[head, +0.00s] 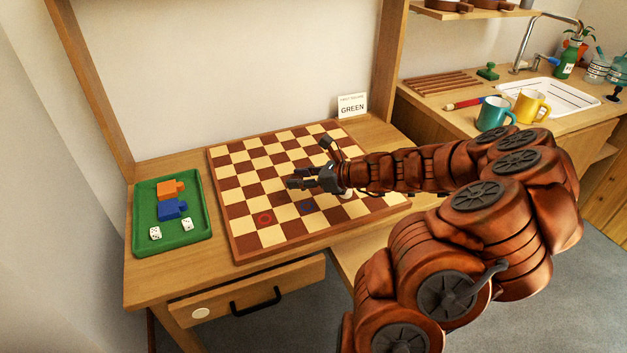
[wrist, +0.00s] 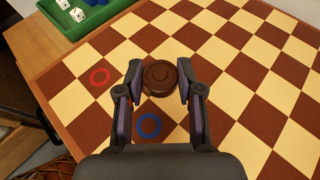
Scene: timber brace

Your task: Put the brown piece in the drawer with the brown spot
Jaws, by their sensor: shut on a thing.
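The brown piece (wrist: 160,77) is a dark round disc with ringed top, seen in the wrist view between my fingertips over the checkered board. My gripper (wrist: 159,80) is shut on it. In the head view my gripper (head: 293,183) is over the middle of the board, and the piece cannot be made out there. I cannot tell whether the piece touches the board. A wooden drawer (head: 285,289) with a black handle is under the table's front edge. The spot on its front is cream (head: 200,313). No brown spot shows in these views.
The checkered board (head: 232,251) has a red ring (head: 264,218) and a blue ring (wrist: 149,125). A green tray (head: 145,211) with orange and blue blocks and dice lies left. A "GREEN" card (head: 352,106) stands behind. Mugs (head: 495,114) stand on the right counter.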

